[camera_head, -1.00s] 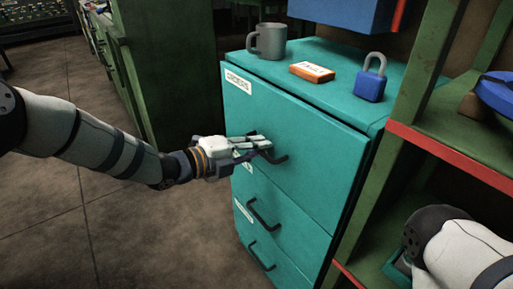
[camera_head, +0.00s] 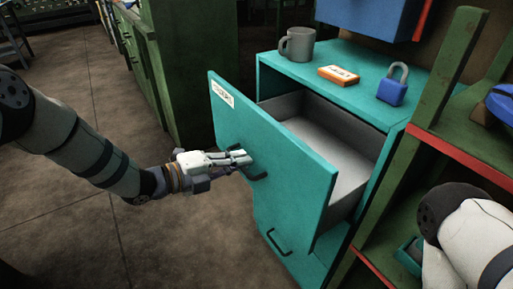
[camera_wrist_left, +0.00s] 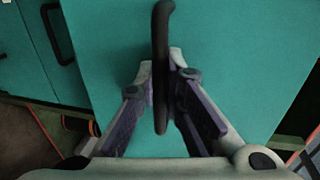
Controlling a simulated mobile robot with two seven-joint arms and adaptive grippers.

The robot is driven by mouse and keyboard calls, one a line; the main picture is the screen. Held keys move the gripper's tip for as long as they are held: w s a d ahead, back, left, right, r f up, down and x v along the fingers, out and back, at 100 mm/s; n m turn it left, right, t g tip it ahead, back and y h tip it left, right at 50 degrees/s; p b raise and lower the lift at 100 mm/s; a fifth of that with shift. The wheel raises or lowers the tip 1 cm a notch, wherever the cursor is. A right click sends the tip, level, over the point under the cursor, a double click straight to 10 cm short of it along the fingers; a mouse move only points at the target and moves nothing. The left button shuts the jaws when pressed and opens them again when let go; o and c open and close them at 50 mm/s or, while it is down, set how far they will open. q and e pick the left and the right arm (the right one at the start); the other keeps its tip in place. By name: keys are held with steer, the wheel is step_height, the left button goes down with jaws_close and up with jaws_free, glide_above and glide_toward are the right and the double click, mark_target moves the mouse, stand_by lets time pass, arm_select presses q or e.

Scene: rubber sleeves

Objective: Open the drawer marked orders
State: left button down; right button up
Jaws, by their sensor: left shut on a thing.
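The top drawer (camera_head: 275,160) of the teal cabinet (camera_head: 300,66) stands well out, and its grey inside (camera_head: 340,150) shows empty where visible. A white label (camera_head: 222,96) is on its front, too small to read surely. My left gripper (camera_head: 240,158) is shut on the dark bar handle (camera_head: 258,177) of this drawer. In the left wrist view the handle (camera_wrist_left: 161,30) runs between the two fingers of the gripper (camera_wrist_left: 168,88). My right gripper is out of view.
A grey mug (camera_head: 298,44), an orange-and-white box (camera_head: 339,75) and a blue padlock (camera_head: 392,92) stand on the cabinet top. A lower drawer handle (camera_head: 277,243) shows below. A green shelf (camera_head: 450,80) with red edges stands close on the right. The floor (camera_head: 150,230) left of the drawer is clear.

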arm_select(q)
steer(key=f+p+v, duration=0.2)
steer(key=v, duration=0.8)
steer(key=shift+s+a+p, duration=0.3)
steer(key=shift+a, duration=0.15)
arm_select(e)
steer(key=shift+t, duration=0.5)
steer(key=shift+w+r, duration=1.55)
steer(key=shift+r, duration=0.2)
arm_select(q)
steer(key=c, duration=1.7)
jaws_free()
steer(key=v, duration=1.2)
